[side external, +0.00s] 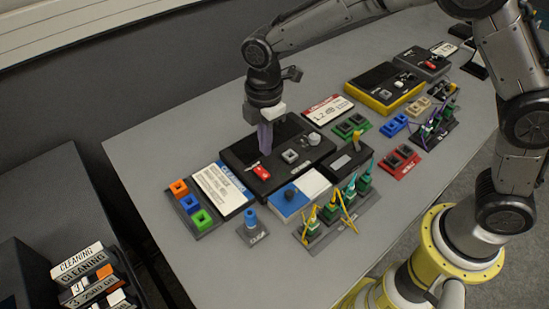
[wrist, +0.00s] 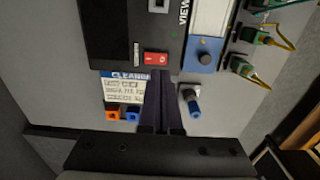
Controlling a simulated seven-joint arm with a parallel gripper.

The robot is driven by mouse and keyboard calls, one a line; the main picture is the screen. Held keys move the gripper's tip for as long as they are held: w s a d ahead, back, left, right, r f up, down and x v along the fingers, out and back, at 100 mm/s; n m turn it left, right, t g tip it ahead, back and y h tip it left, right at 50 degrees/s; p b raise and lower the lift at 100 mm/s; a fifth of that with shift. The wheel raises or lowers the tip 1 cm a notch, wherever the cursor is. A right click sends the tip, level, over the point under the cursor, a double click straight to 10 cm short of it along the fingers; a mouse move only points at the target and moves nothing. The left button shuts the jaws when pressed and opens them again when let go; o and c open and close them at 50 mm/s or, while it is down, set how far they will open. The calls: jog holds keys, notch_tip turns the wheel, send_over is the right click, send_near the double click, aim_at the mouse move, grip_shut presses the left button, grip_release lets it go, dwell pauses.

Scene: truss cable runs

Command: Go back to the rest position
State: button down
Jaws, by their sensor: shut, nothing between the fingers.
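My gripper (side external: 265,150) points down over the left part of a black device (side external: 300,134) on the grey table. Its two dark fingers (wrist: 160,78) are together with nothing between them. In the side view the fingertips are just above a red rocker switch (side external: 261,171) on that device. In the wrist view the red switch (wrist: 156,58) lies just beyond the tips, uncovered. I cannot tell the exact height of the tips above the device. My arm reaches in from the upper right.
A cleaning card (side external: 222,188), a strip of coloured sockets (side external: 190,205), a blue cylinder holder (side external: 252,232) and green connectors with yellow cables (side external: 340,208) stand close around. A yellow-edged device (side external: 384,88) is farther back. Bare table (side external: 150,150) lies at the left.

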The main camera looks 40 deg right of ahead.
jog(key=s+d+r+m+t, duration=0.2)
jog(key=s+d+r+m, duration=0.15)
jog(key=d+r, duration=0.45)
jog(key=s+d+r+m+t, duration=0.2)
jog(key=s+d+r, duration=0.25)
jog(key=r, duration=0.55)
jog(key=s+d+f+m, duration=0.2)
jog(key=s+d+m, duration=0.1)
jog(key=s+m, duration=0.3)
jog(key=s+d+f+m+t, duration=0.1)
jog(key=s+d+f+m, duration=0.1)
jog(key=s+m, duration=0.4)
jog(key=s+d, duration=0.1)
jog(key=s, duration=0.3)
jog(key=shift+d+f, duration=0.2)
jog(key=shift+f, duration=0.05)
jog(key=shift+s, duration=0.1)
